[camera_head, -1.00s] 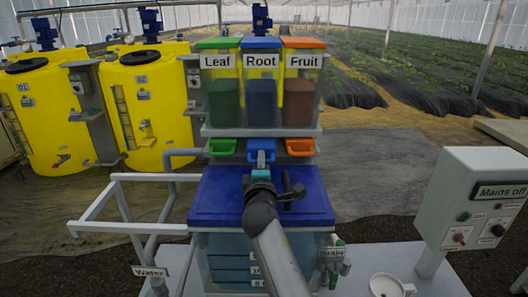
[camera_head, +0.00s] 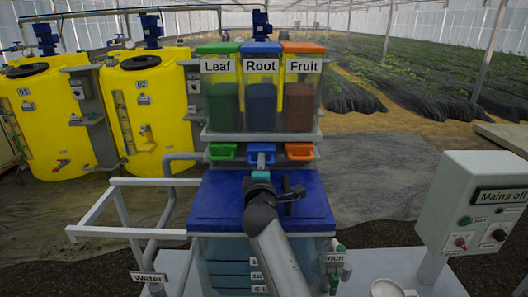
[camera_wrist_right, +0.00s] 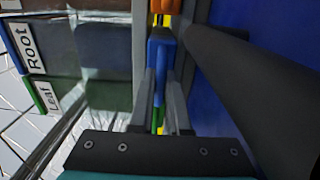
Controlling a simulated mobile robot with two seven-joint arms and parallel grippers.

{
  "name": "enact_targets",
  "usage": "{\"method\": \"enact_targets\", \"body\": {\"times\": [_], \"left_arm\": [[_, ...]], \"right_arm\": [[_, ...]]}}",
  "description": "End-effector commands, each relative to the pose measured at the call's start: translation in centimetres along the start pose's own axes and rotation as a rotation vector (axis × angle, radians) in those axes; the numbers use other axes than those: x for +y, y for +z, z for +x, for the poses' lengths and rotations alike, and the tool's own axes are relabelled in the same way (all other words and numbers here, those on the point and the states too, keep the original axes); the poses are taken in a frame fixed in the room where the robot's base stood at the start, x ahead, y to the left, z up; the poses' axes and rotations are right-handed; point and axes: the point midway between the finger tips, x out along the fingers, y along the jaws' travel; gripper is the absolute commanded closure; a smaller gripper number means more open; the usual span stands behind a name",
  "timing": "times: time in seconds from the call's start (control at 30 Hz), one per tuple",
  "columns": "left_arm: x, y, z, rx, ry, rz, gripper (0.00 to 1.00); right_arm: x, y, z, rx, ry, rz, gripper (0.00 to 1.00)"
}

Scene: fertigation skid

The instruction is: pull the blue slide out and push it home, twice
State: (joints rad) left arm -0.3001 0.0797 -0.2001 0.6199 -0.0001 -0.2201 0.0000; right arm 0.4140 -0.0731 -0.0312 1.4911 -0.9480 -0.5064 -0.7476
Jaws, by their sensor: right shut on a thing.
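The blue slide (camera_head: 262,151) is under the middle hopper, labelled Root. Its handle stands out further toward me than the green slide (camera_head: 222,152) and the orange slide (camera_head: 299,151) beside it. My right gripper (camera_head: 262,167) reaches it from the front, above the blue tank lid. In the right wrist view the blue slide (camera_wrist_right: 158,60) lies between the two grey fingers of the right gripper (camera_wrist_right: 161,90), which are shut on it. My own wrist hides part of the lid. My left gripper is not in view.
Three hoppers on a grey shelf (camera_head: 210,137) stand above the slides. The blue tank lid (camera_head: 220,205) lies close below the gripper. A grey rail (camera_head: 105,232) is at the left, yellow tanks (camera_head: 45,120) behind it. A control box (camera_head: 470,210) labelled Mains off stands at the right.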

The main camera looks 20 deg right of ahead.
Motion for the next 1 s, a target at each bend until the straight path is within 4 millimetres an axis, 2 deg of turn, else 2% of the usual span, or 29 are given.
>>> {"method": "enact_targets", "body": {"times": [0.6,1.0], "left_arm": [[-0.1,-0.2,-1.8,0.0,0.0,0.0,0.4],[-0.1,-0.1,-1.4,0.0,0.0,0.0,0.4]], "right_arm": [[-0.2,-0.2,-4.5,0.004,-0.006,0.0,1.0],[-0.3,-0.2,-3.8,0.004,-0.004,0.0,1.0]]}}
